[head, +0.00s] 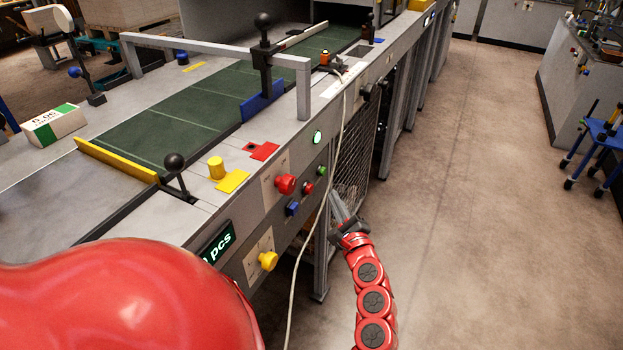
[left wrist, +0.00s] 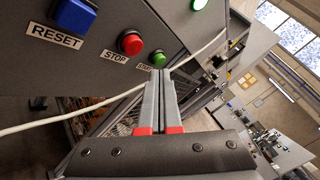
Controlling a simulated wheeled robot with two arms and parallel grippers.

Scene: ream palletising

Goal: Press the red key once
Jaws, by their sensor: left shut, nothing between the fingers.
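The red key, a small round red button (head: 308,188), sits on the sloping front panel of the machine. In the left wrist view it is the red button (left wrist: 131,43) labelled STOP, between a blue RESET key (left wrist: 73,16) and a green START key (left wrist: 158,60). My left gripper (head: 335,196) is shut and empty, in front of the panel to the right of the red key. In the left wrist view its fingertips (left wrist: 160,74) appear just below the green key, apart from the red key. The right gripper is not in view.
A larger red knob (head: 286,184) and a yellow knob (head: 268,261) stick out of the panel nearby. A white cable (head: 322,215) hangs down past the panel and crosses near my fingertips in the left wrist view. Open floor (head: 480,200) lies to the right.

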